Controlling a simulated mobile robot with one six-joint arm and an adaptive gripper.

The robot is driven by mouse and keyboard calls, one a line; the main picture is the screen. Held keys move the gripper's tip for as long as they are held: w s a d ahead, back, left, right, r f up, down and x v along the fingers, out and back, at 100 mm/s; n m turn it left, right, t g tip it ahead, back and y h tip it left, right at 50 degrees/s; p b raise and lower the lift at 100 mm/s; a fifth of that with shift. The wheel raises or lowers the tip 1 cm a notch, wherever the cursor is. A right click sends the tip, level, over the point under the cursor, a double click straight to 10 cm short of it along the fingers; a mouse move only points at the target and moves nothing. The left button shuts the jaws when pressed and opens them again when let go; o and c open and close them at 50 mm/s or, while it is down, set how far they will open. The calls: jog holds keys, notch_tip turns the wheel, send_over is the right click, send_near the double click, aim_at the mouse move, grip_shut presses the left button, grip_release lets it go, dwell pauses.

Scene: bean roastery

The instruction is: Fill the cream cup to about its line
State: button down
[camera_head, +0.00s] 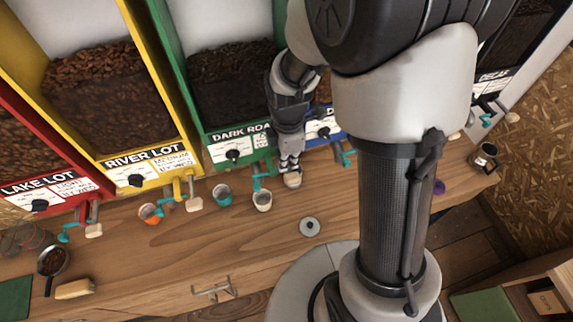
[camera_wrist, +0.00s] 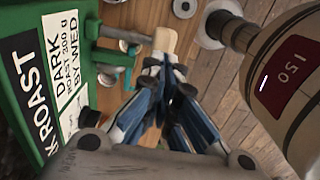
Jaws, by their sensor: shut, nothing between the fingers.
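The cream cup (camera_head: 263,203) stands upright on the wooden counter below the teal spout of the green Dark Roast dispenser (camera_head: 236,140). Its fill level and line are too small to make out. My gripper (camera_head: 290,164) is just right of the cup, at the dispenser's cream paddle (camera_head: 292,181). In the wrist view my gripper (camera_wrist: 166,68) is shut and empty, its fingertips close behind the paddle (camera_wrist: 165,39). I cannot tell whether they touch it. The green dispenser front (camera_wrist: 62,70) fills the left of that view. I cannot make out the cup there.
A teal cup (camera_head: 222,195) and an orange cup (camera_head: 150,213) stand left of the cream cup. The yellow River Lot dispenser (camera_head: 148,160) is beside the green one. A grey disc (camera_head: 309,227) lies on the counter. A pan of beans (camera_head: 52,262) and a brush (camera_head: 75,290) are at left.

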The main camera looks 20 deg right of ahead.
aim_at(288, 177)
notch_tip(288, 177, down, 5)
jog(key=shift+f, duration=0.1)
dwell(0.6)
